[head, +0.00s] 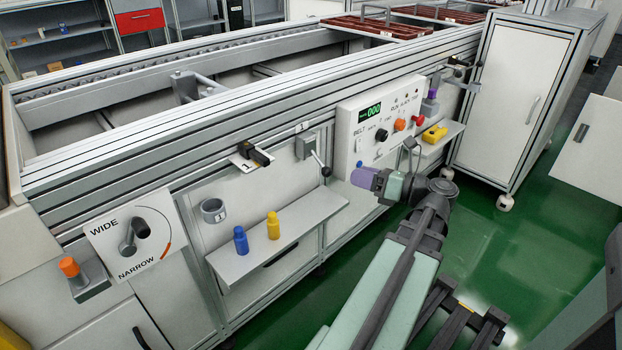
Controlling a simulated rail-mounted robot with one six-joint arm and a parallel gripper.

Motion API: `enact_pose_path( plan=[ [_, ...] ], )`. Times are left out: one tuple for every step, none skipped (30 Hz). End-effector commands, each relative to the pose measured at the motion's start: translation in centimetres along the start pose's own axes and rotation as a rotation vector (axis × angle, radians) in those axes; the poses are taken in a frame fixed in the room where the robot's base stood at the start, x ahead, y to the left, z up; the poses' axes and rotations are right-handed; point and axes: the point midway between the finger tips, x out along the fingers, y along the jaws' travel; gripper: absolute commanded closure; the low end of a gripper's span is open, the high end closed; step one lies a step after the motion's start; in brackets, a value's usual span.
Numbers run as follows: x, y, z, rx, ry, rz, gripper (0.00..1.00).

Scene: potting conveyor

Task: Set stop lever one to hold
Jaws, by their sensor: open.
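A grey lever box (306,147), likely stop lever one, is mounted on the front rail of the conveyor below a small label too small to read surely. Its thin handle slants down and right to a dark knob (326,171). My gripper (410,148) is to the right of the lever, in front of the white control panel, and well apart from the knob. Its jaws are small and seen from behind; they are open, and I see nothing held in them.
A black sensor (258,155) sits left of the lever. A shelf (300,222) below holds a blue bottle (241,240) and a yellow bottle (273,225). The control panel (372,118) has several knobs. A white cabinet (515,100) stands at right.

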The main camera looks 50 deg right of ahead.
Motion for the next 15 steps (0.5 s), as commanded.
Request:
enact_pose_path(
  plan=[
    [0.3,0.1,0.2,0.001,0.001,0.002,0.48],
    [0.6,0.1,0.2,0.001,0.001,0.003,0.48],
    [1.2,0.1,0.1,0.001,0.002,0.004,0.48],
    [1.6,0.1,0.2,0.002,0.001,0.003,0.48],
    [2.3,0.2,0.1,0.002,0.002,0.004,0.48],
    [3.1,0.2,0.1,0.002,0.002,0.004,0.48],
    [3.9,0.2,0.1,0.002,0.003,0.005,0.48],
    [4.6,0.2,0.1,0.002,0.002,0.005,0.48],
    [5.7,0.2,0.1,0.002,0.003,0.006,0.48],
    [6.4,0.2,0.1,0.002,0.002,0.005,0.48],
    [7.1,0.1,0.1,0.002,0.003,0.005,0.48],
    [8.0,0.2,0.1,0.003,0.002,0.005,0.48],
    [8.5,0.2,0.1,0.003,0.002,0.005,0.48],
    [9.1,0.1,0.2,0.003,0.002,0.003,0.48],
    [9.7,0.1,0.1,0.003,0.002,0.004,0.48]
  ],
)
